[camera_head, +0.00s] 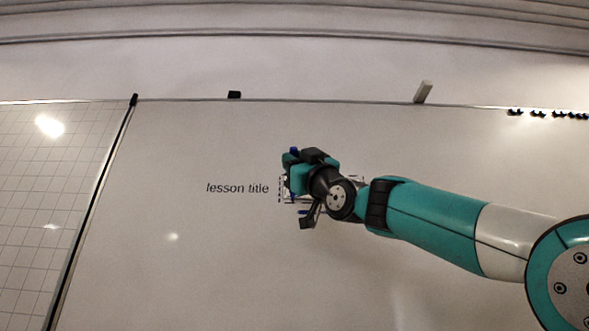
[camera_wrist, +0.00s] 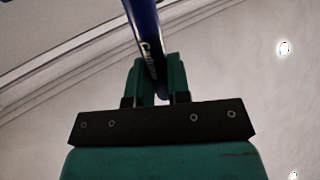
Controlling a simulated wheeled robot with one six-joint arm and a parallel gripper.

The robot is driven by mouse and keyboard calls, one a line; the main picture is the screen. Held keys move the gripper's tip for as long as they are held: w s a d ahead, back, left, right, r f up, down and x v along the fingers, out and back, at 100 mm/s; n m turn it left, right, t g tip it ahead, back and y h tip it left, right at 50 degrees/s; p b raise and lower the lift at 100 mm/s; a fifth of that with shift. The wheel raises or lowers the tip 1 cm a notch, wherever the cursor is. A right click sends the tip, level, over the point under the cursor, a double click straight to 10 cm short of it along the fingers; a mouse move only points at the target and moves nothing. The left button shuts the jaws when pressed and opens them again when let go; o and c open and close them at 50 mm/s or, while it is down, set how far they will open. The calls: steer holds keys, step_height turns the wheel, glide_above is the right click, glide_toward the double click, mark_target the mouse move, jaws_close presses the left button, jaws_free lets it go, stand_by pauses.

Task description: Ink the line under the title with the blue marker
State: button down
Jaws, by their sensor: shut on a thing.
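A white whiteboard (camera_head: 180,270) carries the printed words "lesson title" (camera_head: 237,188). My gripper (camera_head: 290,165) is in front of the board, just right of the words. In the wrist view my gripper (camera_wrist: 160,85) is shut on the blue marker (camera_wrist: 145,30), which stands up between the green fingers. In the head view only a small bit of blue shows at the gripper, and the marker's tip is hidden. Small dark marks (camera_head: 280,190) show beside the gripper, partly covered by it. I cannot tell whether the marker touches the board. No inked line is visible under the words.
A gridded board panel (camera_head: 50,200) lies to the left, beyond a dark-edged seam. Along the board's top edge are a black item (camera_head: 234,95), a pale block (camera_head: 423,92) and several small black pieces (camera_head: 550,114). The board below the words is clear.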

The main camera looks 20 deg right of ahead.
mark_target(291, 151)
steer(key=s, duration=0.1)
steer(key=s+a+b, duration=0.1)
steer(key=s, duration=0.1)
steer(key=shift+b, duration=0.3)
steer(key=shift+w, duration=0.1)
stand_by(0.4)
